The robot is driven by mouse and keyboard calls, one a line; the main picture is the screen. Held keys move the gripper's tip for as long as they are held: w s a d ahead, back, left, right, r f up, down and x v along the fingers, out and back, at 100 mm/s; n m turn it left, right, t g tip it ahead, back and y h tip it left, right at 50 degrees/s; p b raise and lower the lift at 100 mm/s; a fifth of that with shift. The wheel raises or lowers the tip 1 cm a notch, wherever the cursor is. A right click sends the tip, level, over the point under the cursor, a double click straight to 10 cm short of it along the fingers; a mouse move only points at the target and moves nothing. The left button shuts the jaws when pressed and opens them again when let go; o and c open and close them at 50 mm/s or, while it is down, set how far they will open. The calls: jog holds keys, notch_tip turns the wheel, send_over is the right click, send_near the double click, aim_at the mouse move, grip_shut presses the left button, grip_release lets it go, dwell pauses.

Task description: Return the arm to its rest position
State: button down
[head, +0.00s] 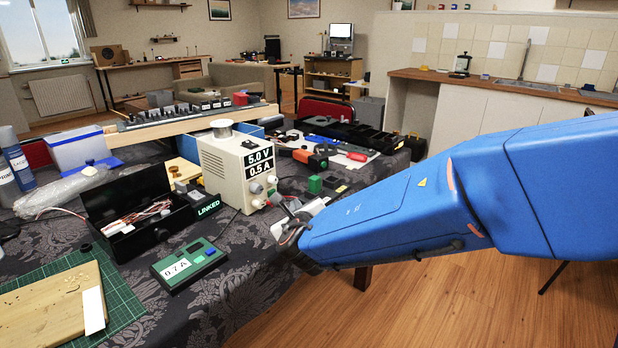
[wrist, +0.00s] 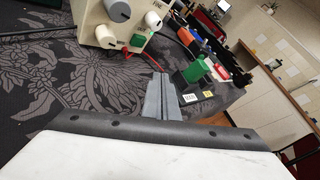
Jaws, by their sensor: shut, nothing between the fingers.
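My blue arm (head: 410,205) reaches in from the right over the front edge of the dark patterned table. My gripper (head: 279,203) is just right of the cream power supply (head: 228,165), close to its knobs in the head view. In the wrist view my gripper (wrist: 162,95) shows as two grey fingers pressed together with nothing between them. The power supply (wrist: 100,30) is above left of the fingers there, with grey knobs and a red lead. I cannot tell whether the fingertips touch the table or anything on it.
A black open box labelled LINKED (head: 150,212) and a green meter reading 0.7 A (head: 189,265) lie left of my gripper. Green and dark blocks (head: 315,184) stand behind it. A cutting board (head: 55,305) is at front left. Open wooden floor (head: 440,300) lies below the arm.

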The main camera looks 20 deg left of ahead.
jog(key=w+d+r+m+h, duration=0.1)
jog(key=w+d+m+h, duration=0.1)
jog(key=d+m, duration=0.35)
jog(key=w+d+r+m+h, duration=0.2)
jog(key=d, duration=0.6)
jog(key=s+d+m+g+h, duration=0.25)
jog(key=d+m, duration=0.55)
jog(key=d, duration=0.7)
jog(key=s+d+m+g+h, duration=0.1)
jog(key=s+d+m+h, duration=0.25)
jog(key=d+m, duration=0.8)
jog(key=s+d+f+m+g, duration=0.35)
jog(key=s+d+m, duration=0.35)
jog(key=s+d, duration=0.6)
jog(key=s+f+m+g+y, duration=0.1)
jog(key=s+m+y, duration=0.3)
jog(key=s+m, duration=0.8)
jog(key=shift+s+f+g, duration=0.2)
jog(key=shift+f+g, duration=0.1)
jog(key=shift+f, duration=0.55)
jog(key=shift+a, duration=0.1)
